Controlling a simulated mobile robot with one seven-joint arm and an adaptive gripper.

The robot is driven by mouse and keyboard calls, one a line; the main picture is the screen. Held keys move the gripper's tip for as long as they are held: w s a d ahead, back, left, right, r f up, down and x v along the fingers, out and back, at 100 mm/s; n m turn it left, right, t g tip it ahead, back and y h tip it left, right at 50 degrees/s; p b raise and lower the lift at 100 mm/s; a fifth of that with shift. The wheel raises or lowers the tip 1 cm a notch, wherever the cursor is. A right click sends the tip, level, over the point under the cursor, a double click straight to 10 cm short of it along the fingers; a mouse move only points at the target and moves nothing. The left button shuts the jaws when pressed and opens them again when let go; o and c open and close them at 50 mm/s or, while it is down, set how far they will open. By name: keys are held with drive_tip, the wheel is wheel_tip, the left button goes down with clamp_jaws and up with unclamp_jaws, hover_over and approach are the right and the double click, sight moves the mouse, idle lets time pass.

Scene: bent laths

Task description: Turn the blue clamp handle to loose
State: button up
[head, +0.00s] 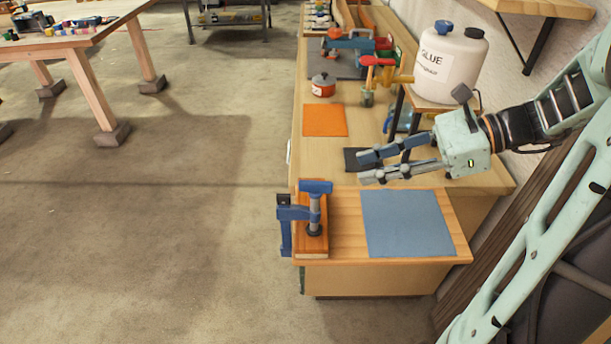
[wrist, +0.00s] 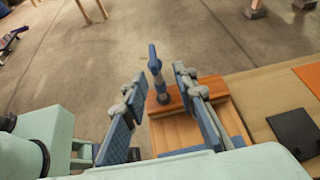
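The blue clamp (head: 288,226) stands at the front left corner of the workbench, on a wooden block (head: 312,244). Its blue bar-shaped clamp handle (head: 316,187) sits on top of a grey upright screw and lies roughly level, left to right in the head view. In the wrist view the clamp handle (wrist: 153,58) shows beyond my fingers, between their tips. My gripper (head: 366,168) is open and empty, with its fingers pointing left. It is to the right of and behind the handle, apart from it. The wrist view also shows my gripper (wrist: 159,78) with its fingers spread.
A blue mat (head: 408,222) lies right of the clamp. A dark mat (head: 353,158) lies near my fingers and an orange mat (head: 325,120) farther back. A glue container (head: 448,62), a red pot (head: 323,86) and tools stand behind. Open floor is left of the bench.

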sight(318, 182)
drive_tip(key=shift+m+y, duration=0.4)
drive_tip(key=x, duration=0.3)
drive_tip(key=s+x, duration=0.1)
drive_tip(key=x, duration=0.7)
drive_tip(key=shift+s+r+b, duration=0.1)
drive_tip(key=shift+s+b, duration=0.1)
drive_tip(key=shift+b, duration=0.1)
drive_tip(key=shift+c, duration=0.3)
clamp_jaws()
